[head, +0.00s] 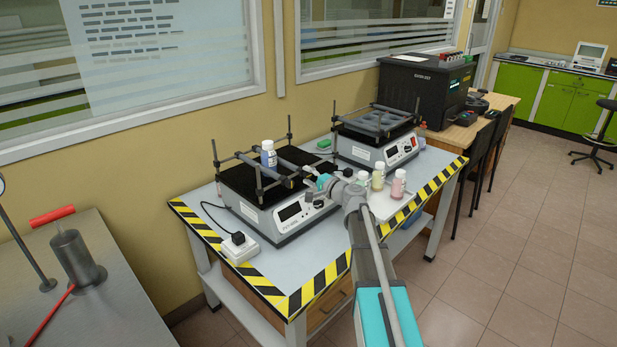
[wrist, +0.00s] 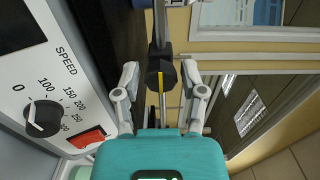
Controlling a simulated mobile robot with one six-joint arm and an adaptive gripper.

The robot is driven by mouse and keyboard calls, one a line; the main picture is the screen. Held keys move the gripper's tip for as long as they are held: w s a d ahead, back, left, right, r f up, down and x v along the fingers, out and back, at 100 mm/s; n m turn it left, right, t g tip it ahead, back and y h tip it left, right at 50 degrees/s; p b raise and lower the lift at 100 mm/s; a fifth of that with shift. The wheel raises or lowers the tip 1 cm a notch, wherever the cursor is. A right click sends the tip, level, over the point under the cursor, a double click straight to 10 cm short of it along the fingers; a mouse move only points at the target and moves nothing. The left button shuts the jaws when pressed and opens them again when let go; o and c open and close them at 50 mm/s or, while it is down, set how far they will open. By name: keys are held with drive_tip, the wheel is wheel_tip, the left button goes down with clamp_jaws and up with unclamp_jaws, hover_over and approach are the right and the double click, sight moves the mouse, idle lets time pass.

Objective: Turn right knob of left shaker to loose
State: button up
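The left shaker (head: 283,222) stands on the table with its display and dial facing front. Its right clamp knob (wrist: 160,73), black with a yellow mark, sits at the end of a bar in the wrist view. The yellow mark runs along the picture's vertical. My gripper (wrist: 160,70) is open, with one finger on each side of the knob and visible gaps to both. In the head view my gripper (head: 318,183) is at the shaker's right front, and the arm partly hides that corner.
A white-capped bottle (head: 268,156) stands on the left shaker. The right shaker (head: 366,151) is behind. Several bottles stand on a tray (head: 385,207) to the right. A power strip (head: 238,248) lies at the left. The speed dial (wrist: 43,118) and red switch (wrist: 86,137) are near my gripper.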

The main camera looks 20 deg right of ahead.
drive_tip(key=shift+o, duration=0.6)
drive_tip(key=v, duration=1.2)
drive_tip(key=shift+s, duration=0.1)
idle(0.4)
